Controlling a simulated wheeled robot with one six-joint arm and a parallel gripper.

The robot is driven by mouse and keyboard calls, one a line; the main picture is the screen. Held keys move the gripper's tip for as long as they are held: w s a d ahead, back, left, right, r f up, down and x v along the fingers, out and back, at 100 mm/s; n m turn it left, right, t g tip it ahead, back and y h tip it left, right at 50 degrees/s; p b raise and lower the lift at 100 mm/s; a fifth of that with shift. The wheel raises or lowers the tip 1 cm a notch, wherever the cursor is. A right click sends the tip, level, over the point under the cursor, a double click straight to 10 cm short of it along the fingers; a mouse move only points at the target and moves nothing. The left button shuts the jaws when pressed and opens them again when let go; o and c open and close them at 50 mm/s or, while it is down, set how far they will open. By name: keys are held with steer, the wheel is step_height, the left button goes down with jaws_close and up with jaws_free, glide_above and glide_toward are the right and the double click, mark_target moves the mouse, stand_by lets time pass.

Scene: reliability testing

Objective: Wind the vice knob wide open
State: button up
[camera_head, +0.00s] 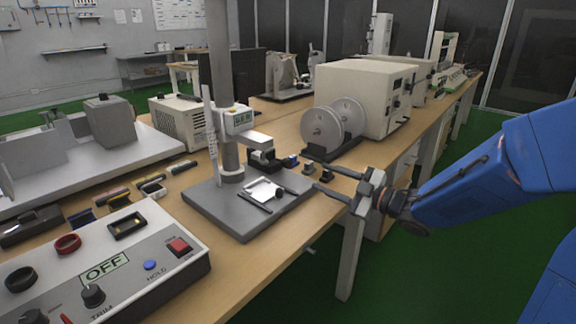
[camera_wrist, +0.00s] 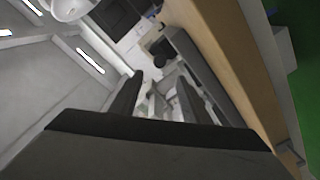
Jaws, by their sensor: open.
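A small vice with pale jaw blocks (camera_head: 262,190) appears to sit on the grey base plate (camera_head: 215,202) of a column stand. A small round end, which looks like its knob (camera_head: 279,193), faces my gripper side. My gripper (camera_head: 323,178) is open and empty, to the right of the vice and apart from it, its fingers pointing left toward it. In the wrist view, my gripper's two dark fingers (camera_wrist: 158,78) are spread, with pale and dark parts of the stand area beyond them. I cannot clearly make out the knob there.
The stand's column (camera_head: 222,95) rises behind the vice with a small display head (camera_head: 238,120). Small dark blocks (camera_head: 309,169) lie near the table edge by my gripper. A two-reel machine (camera_head: 322,129) stands behind. A control box (camera_head: 100,255) reading OFF is in front left.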

mark_target(290, 165)
steer(key=x, duration=1.4)
steer(key=shift+f, duration=0.1)
steer(key=c, duration=1)
